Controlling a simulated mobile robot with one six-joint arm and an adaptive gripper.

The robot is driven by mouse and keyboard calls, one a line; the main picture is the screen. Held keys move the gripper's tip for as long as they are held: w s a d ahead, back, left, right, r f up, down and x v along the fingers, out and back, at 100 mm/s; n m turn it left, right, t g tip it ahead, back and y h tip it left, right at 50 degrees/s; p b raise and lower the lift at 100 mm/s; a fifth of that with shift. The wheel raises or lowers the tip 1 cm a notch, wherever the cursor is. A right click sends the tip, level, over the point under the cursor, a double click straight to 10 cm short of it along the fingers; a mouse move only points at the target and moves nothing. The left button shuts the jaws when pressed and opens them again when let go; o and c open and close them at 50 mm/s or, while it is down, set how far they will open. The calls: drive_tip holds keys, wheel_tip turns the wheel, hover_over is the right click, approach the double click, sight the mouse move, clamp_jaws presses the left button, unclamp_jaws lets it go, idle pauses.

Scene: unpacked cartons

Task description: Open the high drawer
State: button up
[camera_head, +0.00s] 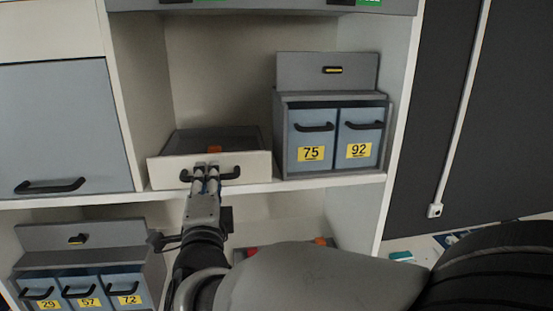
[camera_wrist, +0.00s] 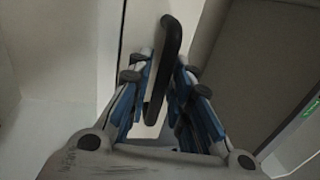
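The high drawer (camera_head: 245,170) has a cream front with a black bar handle (camera_head: 228,174) and sits on the upper shelf. Its top is open, and a small orange thing shows inside. My gripper (camera_head: 206,171) is in front of the drawer at the left part of the handle. In the wrist view the handle (camera_wrist: 172,38) runs between my two fingers (camera_wrist: 165,75). The fingers are apart on either side of it, with a narrow gap visible; firm contact is not shown.
A grey unit (camera_head: 283,130) with blue drawers numbered 75 and 92 stands right of the drawer. A closed blue-grey front (camera_head: 65,125) is at the left. Another unit (camera_head: 82,236) with numbered drawers stands on the shelf below. The shelf edge (camera_head: 300,185) runs under the drawer.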

drive_tip(key=shift+w, duration=0.1)
drive_tip(key=shift+c, duration=0.4)
drive_tip(key=shift+r, duration=0.1)
clamp_jaws()
